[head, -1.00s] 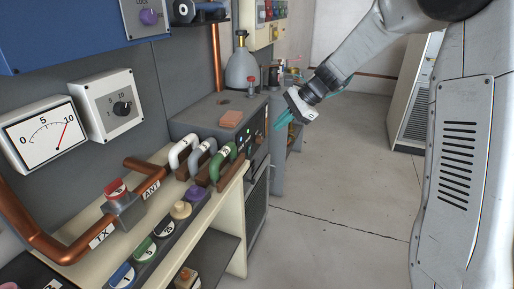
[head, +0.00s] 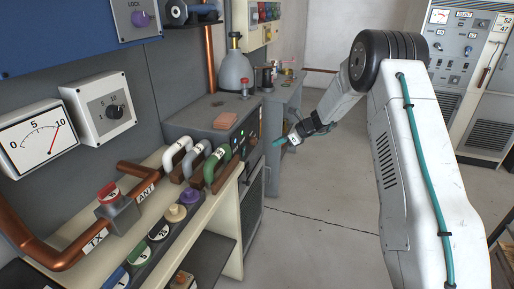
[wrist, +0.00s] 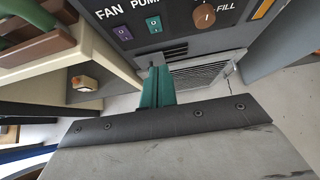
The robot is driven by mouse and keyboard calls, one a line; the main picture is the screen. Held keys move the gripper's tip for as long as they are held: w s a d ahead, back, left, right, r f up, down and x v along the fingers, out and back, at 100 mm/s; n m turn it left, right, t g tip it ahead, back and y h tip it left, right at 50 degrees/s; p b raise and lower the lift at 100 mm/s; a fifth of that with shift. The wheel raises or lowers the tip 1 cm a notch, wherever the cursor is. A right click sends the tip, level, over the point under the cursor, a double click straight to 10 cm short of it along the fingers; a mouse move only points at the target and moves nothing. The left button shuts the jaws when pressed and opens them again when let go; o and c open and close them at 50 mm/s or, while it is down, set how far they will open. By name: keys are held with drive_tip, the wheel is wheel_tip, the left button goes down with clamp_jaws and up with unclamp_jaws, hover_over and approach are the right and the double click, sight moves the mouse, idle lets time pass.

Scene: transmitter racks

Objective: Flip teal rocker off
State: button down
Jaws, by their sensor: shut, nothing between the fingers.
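The teal rocker (wrist: 153,25) sits on the dark front panel under the partly visible PUMP label, at the top of the wrist view. Which side of it is pressed is too small to tell. A purple rocker (wrist: 122,33) sits left of it under the FAN label. My gripper (wrist: 157,72) has its teal fingers together, empty, below the teal rocker in the picture and seemingly apart from the panel. In the head view my gripper (head: 276,144) is beside the grey cabinet's front, where the rocker cannot be made out.
An orange-brown FILL knob (wrist: 204,16) is right of the rocker. The grey cabinet (head: 200,118) carries a pinkish block (head: 225,121) and a red-topped item. White, grey and green (head: 217,168) handles stand on the cream bench at left. Floor right of the cabinet is clear.

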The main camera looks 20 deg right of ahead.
sight(244, 147)
drive_tip(key=w+a+r+x, duration=0.1)
drive_tip(key=r+x, duration=0.1)
drive_tip(key=x, duration=1)
drive_tip(key=shift+a, duration=0.5)
drive_tip(key=shift+w+f, duration=0.1)
drive_tip(key=shift+w, duration=0.1)
drive_tip(key=shift+w+a, duration=0.15)
drive_tip(key=shift+a, duration=0.05)
drive_tip(key=shift+r, duration=0.95)
